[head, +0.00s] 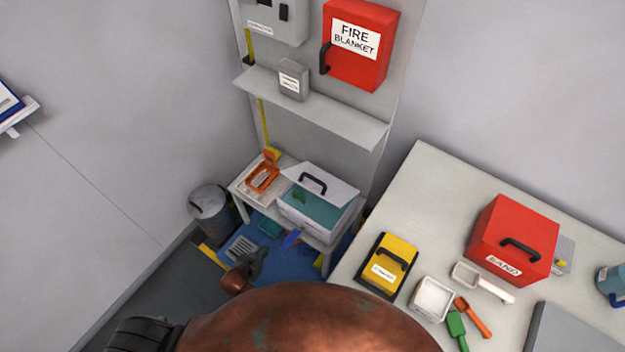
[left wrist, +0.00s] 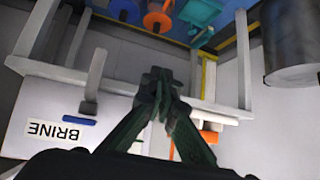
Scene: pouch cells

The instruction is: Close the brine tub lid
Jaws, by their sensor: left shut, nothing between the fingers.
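The brine tub (head: 308,222) is a white box of teal liquid on a low bench in the corner. Its white lid (head: 340,190), with a black handle (head: 313,184), stands raised at the back, so the liquid shows in front. A small green thing (head: 299,196) is in the tub. My left gripper (head: 258,256) is in front of the bench, lower than the tub and left of it, apart from the lid. In the left wrist view its fingers (left wrist: 158,85) are together and empty, with the upside-down BRINE label (left wrist: 54,130) to the left. My right gripper is not in view.
An orange rack (head: 263,176) sits left of the tub. A grey bin (head: 209,210) stands left of the bench. A shelf (head: 330,112) hangs above. A table (head: 420,180) with a yellow case (head: 388,264) and red sand box (head: 513,240) is at right.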

